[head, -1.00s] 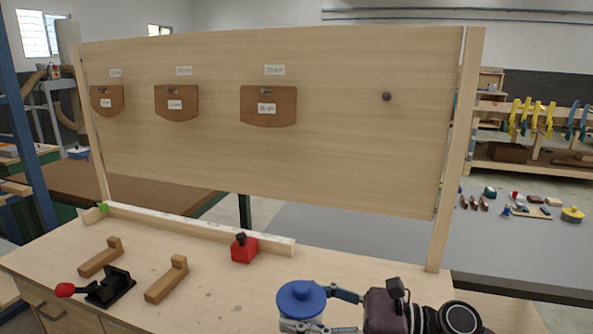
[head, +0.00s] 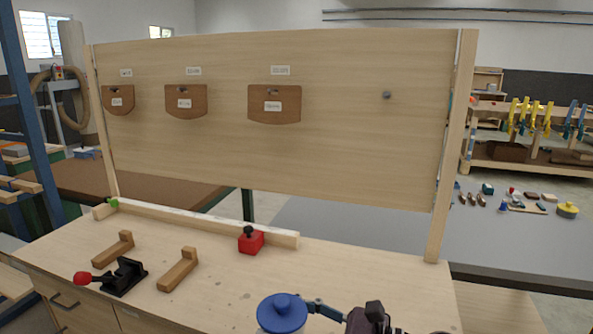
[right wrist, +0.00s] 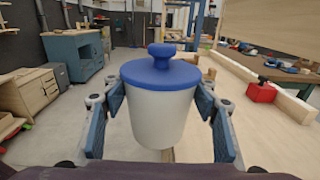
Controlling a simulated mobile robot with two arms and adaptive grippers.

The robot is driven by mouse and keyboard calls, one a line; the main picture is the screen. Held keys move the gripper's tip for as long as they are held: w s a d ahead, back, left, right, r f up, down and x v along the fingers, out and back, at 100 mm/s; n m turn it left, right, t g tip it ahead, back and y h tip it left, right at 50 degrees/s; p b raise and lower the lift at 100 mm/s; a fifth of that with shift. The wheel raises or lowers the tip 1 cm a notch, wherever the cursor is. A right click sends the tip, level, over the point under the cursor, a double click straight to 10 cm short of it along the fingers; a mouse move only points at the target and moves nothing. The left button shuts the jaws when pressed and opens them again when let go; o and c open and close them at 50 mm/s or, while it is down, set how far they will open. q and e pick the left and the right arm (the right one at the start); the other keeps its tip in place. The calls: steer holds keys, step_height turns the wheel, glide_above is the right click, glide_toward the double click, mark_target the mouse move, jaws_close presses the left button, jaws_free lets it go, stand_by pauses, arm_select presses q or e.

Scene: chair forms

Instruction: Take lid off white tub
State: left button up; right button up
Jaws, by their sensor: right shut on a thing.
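The white tub (right wrist: 160,118) stands upright between the two blue-padded fingers of my right gripper (right wrist: 162,98), which is shut on its sides. A blue lid (right wrist: 161,73) with a round knob sits on top of the tub and covers its mouth. In the head view, the blue lid (head: 282,313) shows at the bottom edge, with a little of the tub's white wall under it. My right wrist comes in from the right there. My left gripper is in neither current view.
A wooden bench (head: 220,295) lies in front, with a red block (head: 250,241), a black toggle clamp with a red grip (head: 122,277) and wooden L-shaped pieces (head: 178,270). A rail runs along its back edge. An upright board (head: 340,135) with brown plaques stands behind.

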steer(key=f+m+t, duration=0.1)
steer(key=d+f+t+h, duration=0.1)
steer(key=f, duration=0.1)
steer(key=shift+s+f+m, duration=0.1)
steer(key=shift+s+m, duration=0.05)
steer(key=shift+m, duration=0.25)
steer(key=shift+s+d+f+m+t+h, duration=0.3)
steer(key=shift+d+f+m+t+h, duration=0.25)
steer(key=shift+f+t, duration=0.35)
arm_select(q)
steer(key=shift+s, duration=0.2)
arm_select(e)
steer(key=s+d+f+m+t+h, duration=0.1)
steer(key=s+d+m+t+h, duration=0.3)
steer(key=d, duration=0.5)
steer(key=s+d+f+m+t+h, duration=0.2)
steer(key=s+d+m+t+h, duration=0.2)
steer(key=s+d+m+h, duration=0.3)
steer(key=s+d+h, duration=0.1)
steer(key=d+h, duration=0.2)
steer(key=h, duration=0.1)
steer(key=shift+d+f, duration=0.15)
steer(key=shift+f, duration=0.1)
arm_select(q)
steer(key=shift+a, duration=0.1)
arm_select(e)
steer(key=shift+y, duration=0.25)
